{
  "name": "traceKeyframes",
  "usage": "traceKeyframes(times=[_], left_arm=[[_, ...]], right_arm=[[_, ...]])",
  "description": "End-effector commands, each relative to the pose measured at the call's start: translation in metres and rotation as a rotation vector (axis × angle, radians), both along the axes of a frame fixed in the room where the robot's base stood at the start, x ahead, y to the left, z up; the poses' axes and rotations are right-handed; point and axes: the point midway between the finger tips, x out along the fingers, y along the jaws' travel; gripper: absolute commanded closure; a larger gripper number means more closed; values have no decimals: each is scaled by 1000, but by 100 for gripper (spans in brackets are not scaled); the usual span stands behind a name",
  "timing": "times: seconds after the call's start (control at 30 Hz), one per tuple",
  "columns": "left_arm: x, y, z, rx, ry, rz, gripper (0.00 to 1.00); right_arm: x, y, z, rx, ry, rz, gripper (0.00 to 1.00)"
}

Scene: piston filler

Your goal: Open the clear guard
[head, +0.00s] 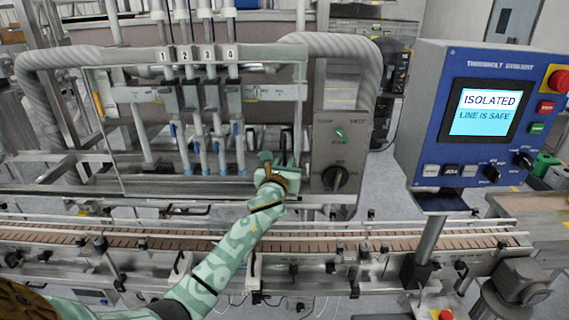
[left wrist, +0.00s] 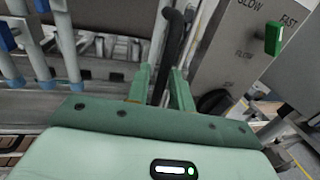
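The clear guard (head: 122,182) is a see-through, metal-framed panel across the front of the filling nozzles. It looks closed, hanging upright over them. Its black handle (left wrist: 170,45) is near the guard's lower right corner. My left gripper (head: 275,163) is at that corner. In the left wrist view its two green fingers (left wrist: 160,88) stand on either side of the black handle and look closed in on it; the lower end of the handle is hidden between them. My right gripper is not in view.
A panel with a green switch (head: 341,134) and a black knob (head: 336,178) stands just right of the handle. A blue control box (head: 410,125) on a post reads "ISOLATED, LINE IS SAFE". A conveyor (head: 380,244) with rails runs below the guard. Thick grey hoses (head: 368,75) arch at both sides.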

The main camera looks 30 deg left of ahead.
Motion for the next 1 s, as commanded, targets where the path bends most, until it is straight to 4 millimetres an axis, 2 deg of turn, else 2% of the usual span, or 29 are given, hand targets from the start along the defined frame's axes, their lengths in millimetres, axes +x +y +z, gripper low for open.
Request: traceKeyframes(times=[0.03, 0.07, 0.3, 0.47, 0.67, 0.8, 1.0], left_arm=[[0, 0, 0, 0, 0, 0, 92], [0, 0, 0, 0, 0, 0, 100], [-1, 1, 0, 0, 1, 0, 100], [-9, 14, 1, 4, 3, 2, 100], [-33, 53, 3, 8, 6, 4, 100], [-57, 93, 3, 10, 7, 4, 100], [-92, 150, 0, 9, 5, 3, 100]], right_arm=[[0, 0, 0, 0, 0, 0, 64], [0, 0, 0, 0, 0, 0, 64], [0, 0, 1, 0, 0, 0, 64], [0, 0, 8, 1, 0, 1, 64], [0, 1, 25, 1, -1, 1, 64], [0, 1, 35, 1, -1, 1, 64], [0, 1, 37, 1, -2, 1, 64]])
